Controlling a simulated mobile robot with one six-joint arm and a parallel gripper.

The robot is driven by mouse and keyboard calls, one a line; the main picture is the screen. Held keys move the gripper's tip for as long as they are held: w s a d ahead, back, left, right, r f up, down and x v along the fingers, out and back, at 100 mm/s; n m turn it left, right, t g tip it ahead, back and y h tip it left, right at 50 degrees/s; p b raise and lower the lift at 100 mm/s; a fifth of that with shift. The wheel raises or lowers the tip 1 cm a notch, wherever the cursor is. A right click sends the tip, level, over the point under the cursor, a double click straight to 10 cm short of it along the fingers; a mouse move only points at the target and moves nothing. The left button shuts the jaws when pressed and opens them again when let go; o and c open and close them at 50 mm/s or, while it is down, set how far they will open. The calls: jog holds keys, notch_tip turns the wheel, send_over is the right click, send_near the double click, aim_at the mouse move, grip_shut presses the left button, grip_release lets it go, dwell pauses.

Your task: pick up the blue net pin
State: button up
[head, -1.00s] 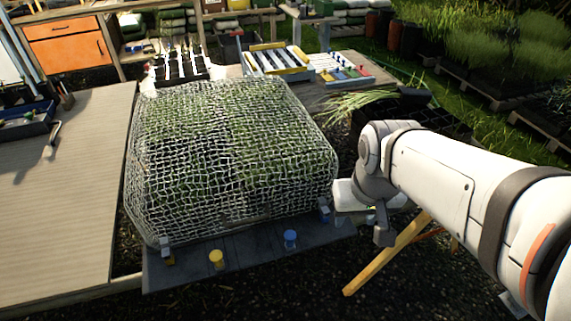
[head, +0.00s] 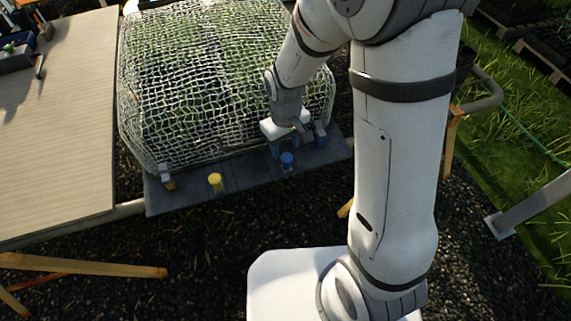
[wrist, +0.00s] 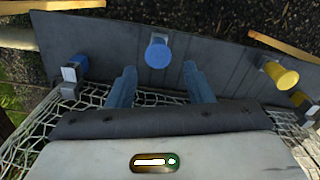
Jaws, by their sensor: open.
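The blue net pin (head: 287,158) stands in the dark board at the front of the netted bed. In the wrist view its round blue head (wrist: 158,50) lies just beyond the fingertips, roughly centred between them. My gripper (wrist: 160,78) is open and empty, with one blue-grey finger on each side. In the head view my gripper (head: 290,147) hangs over the board at the net's front edge, close behind the pin. I cannot tell its exact height above the board. The white net (head: 200,75) covers green plants behind the board.
A yellow pin (head: 215,180) stands further left on the board. A blue clip (head: 320,130) is close by on the right, and a yellow clip (head: 168,183) at the left end. A wooden table (head: 60,130) stands left. Dark gravel lies in front.

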aim_at(287, 157)
jog(key=f, duration=0.5)
jog(key=shift+s+d+f, duration=0.15)
jog(key=shift+d+f, duration=0.05)
jog(key=shift+f, duration=0.1)
jog(key=shift+c, duration=0.6)
grip_shut()
